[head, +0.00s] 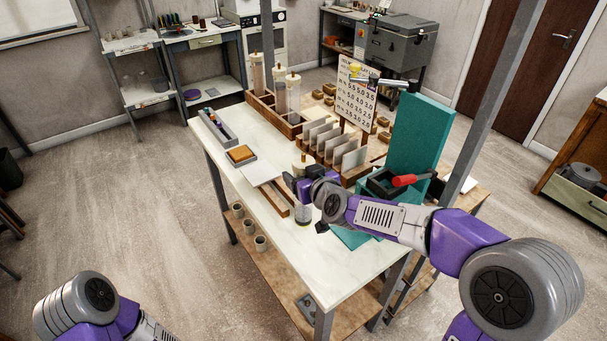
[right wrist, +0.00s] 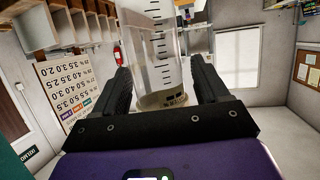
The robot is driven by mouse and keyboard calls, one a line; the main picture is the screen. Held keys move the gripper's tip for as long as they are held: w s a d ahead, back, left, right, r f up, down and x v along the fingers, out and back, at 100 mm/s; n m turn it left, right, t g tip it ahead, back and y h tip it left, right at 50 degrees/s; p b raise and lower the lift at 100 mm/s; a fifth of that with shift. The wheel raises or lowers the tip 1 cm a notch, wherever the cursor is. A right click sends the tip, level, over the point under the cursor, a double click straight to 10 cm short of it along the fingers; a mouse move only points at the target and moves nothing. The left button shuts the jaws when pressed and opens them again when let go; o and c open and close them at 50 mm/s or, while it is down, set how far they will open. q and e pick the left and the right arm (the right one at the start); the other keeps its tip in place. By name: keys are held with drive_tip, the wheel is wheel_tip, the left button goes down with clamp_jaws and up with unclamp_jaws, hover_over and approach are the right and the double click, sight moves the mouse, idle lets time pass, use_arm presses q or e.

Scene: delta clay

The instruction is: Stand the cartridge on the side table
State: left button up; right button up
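My right gripper (head: 301,187) is over the near part of the white-topped table (head: 345,275). Its fingers close on the sides of a clear cartridge (head: 303,215), which is upright with its pale top above the fingers. In the right wrist view the clear, marked cartridge (right wrist: 160,60) stands between the two fingers (right wrist: 160,85), with dark residue at its bottom. I cannot tell whether its base touches the tabletop. My left arm shows at the lower left; its gripper is out of frame. Which table is the side table is unclear.
A wooden rack (head: 262,101) holds several similar clear tubes. A shelf unit (head: 145,97) and a small desk (head: 205,42) stand at the back left.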

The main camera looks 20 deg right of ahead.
drive_tip(key=shift+o, duration=0.4)
drive_tip(key=shift+r, duration=0.1)
drive_tip(key=shift+r, duration=0.2)
drive_tip(key=p+v, duration=0.3)
drive_tip(key=v, duration=0.9)
